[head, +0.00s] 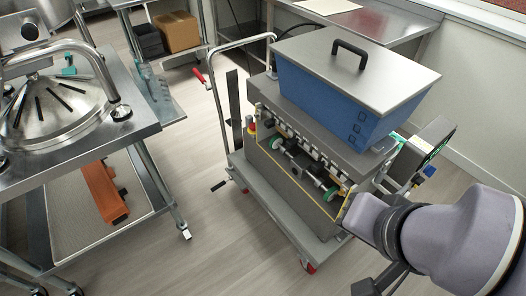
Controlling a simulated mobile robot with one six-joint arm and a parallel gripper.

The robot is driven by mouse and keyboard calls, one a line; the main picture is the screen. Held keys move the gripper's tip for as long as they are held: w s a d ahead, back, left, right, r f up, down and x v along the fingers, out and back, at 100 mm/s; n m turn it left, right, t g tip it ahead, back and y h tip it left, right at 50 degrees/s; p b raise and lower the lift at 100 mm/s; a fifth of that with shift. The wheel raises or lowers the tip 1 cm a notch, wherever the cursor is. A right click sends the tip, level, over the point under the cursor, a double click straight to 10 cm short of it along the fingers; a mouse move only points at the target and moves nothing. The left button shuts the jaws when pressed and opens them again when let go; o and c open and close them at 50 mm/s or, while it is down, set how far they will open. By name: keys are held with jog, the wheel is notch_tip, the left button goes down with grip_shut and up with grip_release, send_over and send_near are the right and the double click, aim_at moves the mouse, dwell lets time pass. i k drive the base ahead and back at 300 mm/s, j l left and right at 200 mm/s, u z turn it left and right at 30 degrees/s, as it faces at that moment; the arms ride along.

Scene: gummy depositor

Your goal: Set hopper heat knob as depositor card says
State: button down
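The depositor (290,185) is a grey metal machine on a wheeled cart, with a blue hopper (325,108) on top. A flat grey lid (350,65) with a black handle covers the hopper. A dark control box (437,138) with a bright green face sticks out at the machine's right side. It is seen at a steep angle, so I cannot make out the heat knob or its setting. No readable depositor card shows. My lilac arm comes in from the lower right, in front of the machine's right corner.
A steel table (75,150) with a conical metal part stands at left, an orange object (104,190) on its lower shelf. A steel bench (375,30) with a pale sheet (326,5) is behind. A cardboard box (177,32) is at back. The floor between table and cart is clear.

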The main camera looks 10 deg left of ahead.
aim_at(418, 179)
jog(key=i+l+z, duration=0.1)
jog(key=l+z, duration=0.15)
jog(key=l, duration=0.15)
jog(key=i+l+z, duration=0.1)
jog(key=l+z, duration=0.15)
jog(key=l, duration=0.15)
jog(key=i+l+z, duration=0.1)
jog(key=l, duration=0.3)
jog(key=i+l, duration=0.1)
jog(key=l, duration=0.35)
jog(key=i+l+z, duration=0.15)
jog(key=l, duration=0.25)
jog(key=k, duration=0.05)
